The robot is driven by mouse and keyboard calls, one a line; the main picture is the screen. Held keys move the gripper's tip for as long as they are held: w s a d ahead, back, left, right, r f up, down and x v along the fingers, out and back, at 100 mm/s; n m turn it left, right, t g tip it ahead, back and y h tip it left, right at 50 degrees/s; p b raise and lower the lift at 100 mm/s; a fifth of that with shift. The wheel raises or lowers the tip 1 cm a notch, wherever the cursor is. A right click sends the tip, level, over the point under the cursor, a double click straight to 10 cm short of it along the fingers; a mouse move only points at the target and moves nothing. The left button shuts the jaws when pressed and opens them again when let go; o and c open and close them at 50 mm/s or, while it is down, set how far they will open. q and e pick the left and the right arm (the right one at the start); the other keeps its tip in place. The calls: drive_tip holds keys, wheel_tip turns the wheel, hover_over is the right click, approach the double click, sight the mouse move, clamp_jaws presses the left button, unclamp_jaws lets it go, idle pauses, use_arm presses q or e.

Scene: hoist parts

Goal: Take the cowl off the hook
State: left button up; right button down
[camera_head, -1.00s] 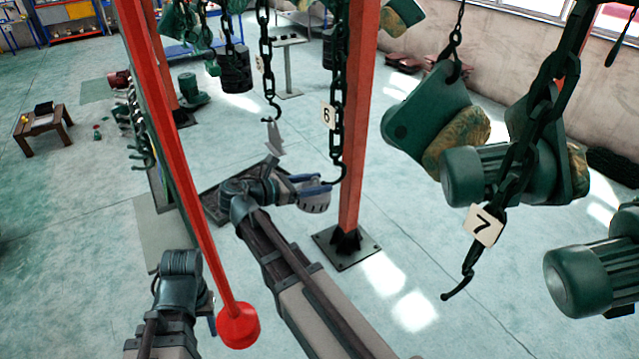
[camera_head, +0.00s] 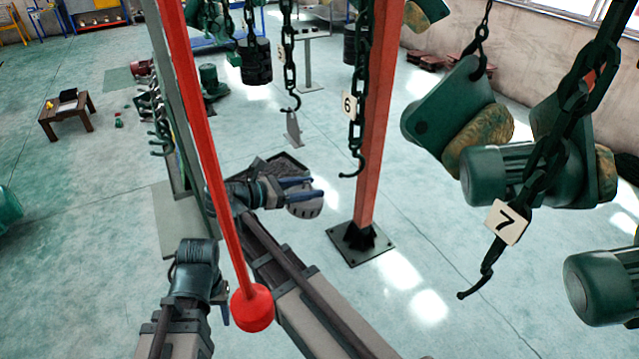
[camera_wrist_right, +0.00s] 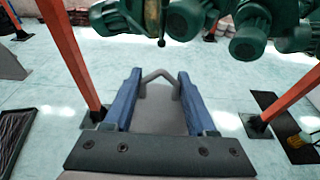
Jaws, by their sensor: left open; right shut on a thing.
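The cowl (camera_head: 305,207) is a grey rounded piece with small dark holes. My right gripper (camera_head: 314,190) is shut on it with blue fingers, in the air left of and below hook 6 (camera_head: 350,170). Hook 6 hangs empty on its chain, with a clear gap to the cowl. In the right wrist view the grey cowl (camera_wrist_right: 158,112) lies between the two blue fingers, with a bent rod-like loop at its far end. My left gripper (camera_head: 224,311) is low at the left, open, mostly hidden behind its wrist and the red ball.
A red post (camera_head: 378,120) stands just right of hook 6. A red rod with a red ball (camera_head: 251,307) crosses in front of my arms. Hook 7 (camera_head: 478,284) hangs at right beside green motors (camera_head: 505,178). Open floor lies below the cowl.

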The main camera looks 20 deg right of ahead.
drive_tip(key=shift+s+a+f, duration=0.1)
drive_tip(key=shift+a+f, duration=0.1)
drive_tip(key=shift+a, duration=0.75)
drive_tip(key=shift+s+a+f, duration=0.1)
drive_tip(key=shift+a+f, duration=0.05)
drive_tip(key=shift+a, duration=0.8)
drive_tip(key=shift+d, duration=0.1)
drive_tip(key=d+r+p, duration=0.1)
drive_tip(key=d+r, duration=0.1)
drive_tip(key=d, duration=0.8)
drive_tip(key=shift+w+d, duration=0.2)
drive_tip(key=shift+w, duration=0.25)
drive_tip(key=shift+f, duration=0.15)
wheel_tip(320, 180, down, 18)
drive_tip(key=b, duration=1.7)
drive_tip(key=shift+r, duration=0.2)
